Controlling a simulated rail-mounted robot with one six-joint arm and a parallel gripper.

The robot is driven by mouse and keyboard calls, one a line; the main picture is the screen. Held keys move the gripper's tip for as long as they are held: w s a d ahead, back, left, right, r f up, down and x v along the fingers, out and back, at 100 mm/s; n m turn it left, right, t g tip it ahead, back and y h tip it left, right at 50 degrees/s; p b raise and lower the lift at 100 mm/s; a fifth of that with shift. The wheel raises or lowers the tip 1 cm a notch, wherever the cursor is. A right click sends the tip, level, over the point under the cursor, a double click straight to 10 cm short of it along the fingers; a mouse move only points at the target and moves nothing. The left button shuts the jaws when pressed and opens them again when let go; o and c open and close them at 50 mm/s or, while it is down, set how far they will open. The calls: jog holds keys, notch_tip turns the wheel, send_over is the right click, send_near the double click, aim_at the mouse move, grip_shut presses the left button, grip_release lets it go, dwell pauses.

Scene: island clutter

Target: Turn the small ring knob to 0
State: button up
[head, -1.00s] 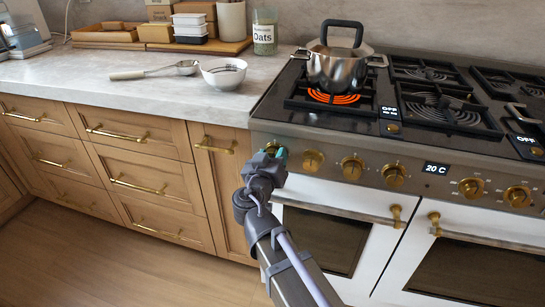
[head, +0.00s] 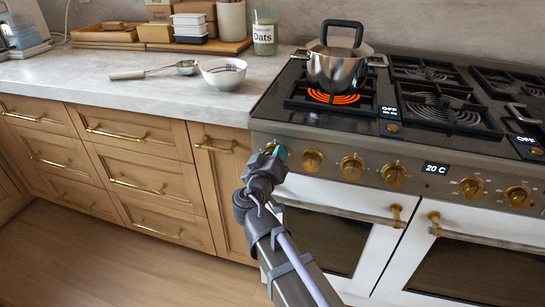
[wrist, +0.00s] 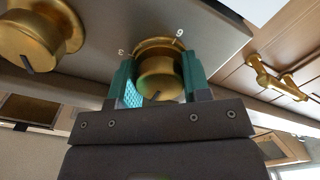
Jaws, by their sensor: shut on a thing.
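My gripper (wrist: 158,88) is shut on a brass knob (wrist: 158,72) in the wrist view, with one teal finger pad on each side of it. A gold ring shows around the knob's far edge, with the marks "9" and "3" beside it on the panel. A dark pointer line shows on the knob's near side. In the head view my gripper (head: 278,154) is at the leftmost knob of the range front, and the arm mostly hides that knob.
Several more brass knobs run along the panel to the right, the nearest one (head: 312,160) close by. The oven door handle (head: 340,213) is below. A white bowl (head: 223,76) and a ladle (head: 155,71) lie on the counter.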

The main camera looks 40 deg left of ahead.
jog(key=o, duration=0.9)
jog(key=v, duration=1.1)
jog(key=shift+w, duration=0.1)
